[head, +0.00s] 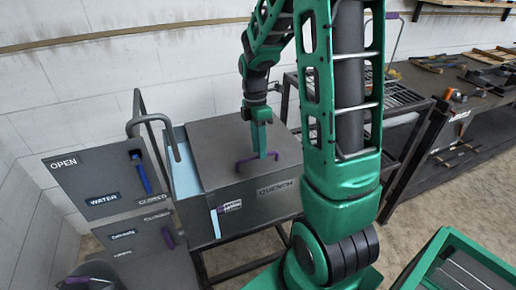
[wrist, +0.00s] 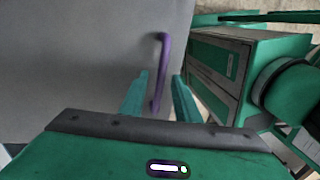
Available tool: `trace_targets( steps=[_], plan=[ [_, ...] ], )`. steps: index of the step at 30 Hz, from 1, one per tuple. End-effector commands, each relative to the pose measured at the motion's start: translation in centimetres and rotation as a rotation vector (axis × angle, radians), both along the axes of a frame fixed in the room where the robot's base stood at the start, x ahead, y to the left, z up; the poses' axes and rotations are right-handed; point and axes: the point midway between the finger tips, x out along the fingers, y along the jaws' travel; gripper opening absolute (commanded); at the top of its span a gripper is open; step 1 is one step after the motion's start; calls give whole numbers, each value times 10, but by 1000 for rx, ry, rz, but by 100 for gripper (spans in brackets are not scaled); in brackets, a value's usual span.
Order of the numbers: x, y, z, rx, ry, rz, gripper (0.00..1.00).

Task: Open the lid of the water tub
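The water tub is a dark grey box (head: 245,208) with a "QUENCH" label on its front. Its flat grey lid (head: 225,150) lies level on top and fills the left of the wrist view (wrist: 70,60). A purple bar handle (head: 243,166) stands near the lid's front edge. My gripper (head: 263,153) reaches down over the handle. In the wrist view my gripper (wrist: 160,77) has its fingers apart, with the purple handle (wrist: 163,50) between them and gaps showing. A light blue strip (head: 187,168) shows along the lid's left side; I cannot tell if it is water.
A panel (head: 85,180) marked OPEN, WATER and CLOSED, with a blue lever (head: 143,176), stands left of the tub. A bent grey pipe (head: 150,118) rises beside it. A dark rack (head: 405,98) and workbench (head: 475,110) are at right.

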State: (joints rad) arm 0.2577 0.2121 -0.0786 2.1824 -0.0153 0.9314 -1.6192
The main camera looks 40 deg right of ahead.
Motion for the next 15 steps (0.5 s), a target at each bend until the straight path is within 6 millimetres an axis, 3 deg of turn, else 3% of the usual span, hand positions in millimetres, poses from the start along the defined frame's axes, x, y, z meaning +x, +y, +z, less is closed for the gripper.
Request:
trace_targets(
  steps=[11,12,15],
  plan=[
    [-2,1,-7,0,0,0,29],
    [-1,1,-7,0,0,0,27],
    [-2,1,-7,0,0,0,3]
  ],
)
